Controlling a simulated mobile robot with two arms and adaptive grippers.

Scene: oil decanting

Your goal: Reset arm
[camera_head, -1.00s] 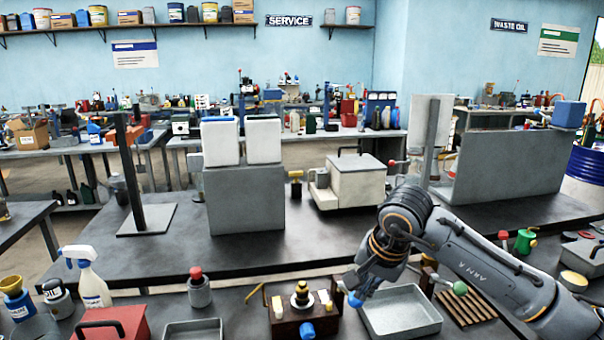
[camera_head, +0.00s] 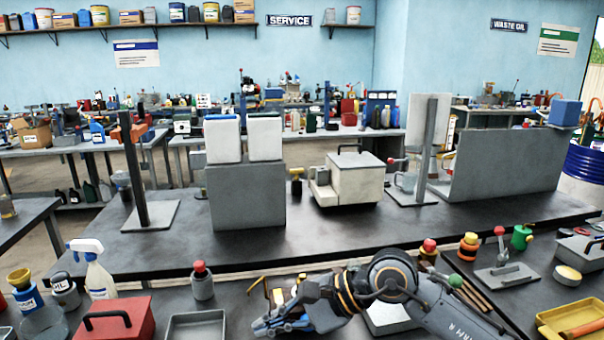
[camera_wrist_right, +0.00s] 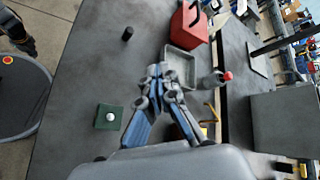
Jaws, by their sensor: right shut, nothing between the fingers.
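My right arm comes in from the lower right in the head view. Its gripper (camera_head: 268,325) is low over the front bench (camera_head: 235,285), pointing left, near a small grey tray (camera_head: 196,327). In the right wrist view the fingers (camera_wrist_right: 158,72) are together and empty, close to the grey tray (camera_wrist_right: 181,68). I cannot tell their exact height above the bench. My left gripper is not clearly seen in either view.
A red toolbox (camera_head: 113,318) and a spray bottle (camera_head: 97,275) stand to the left of the gripper. A red-capped grey bottle (camera_head: 202,284) stands just behind the tray. A yellow tray (camera_head: 575,322) is at the right. A green block (camera_wrist_right: 109,116) lies on clear bench.

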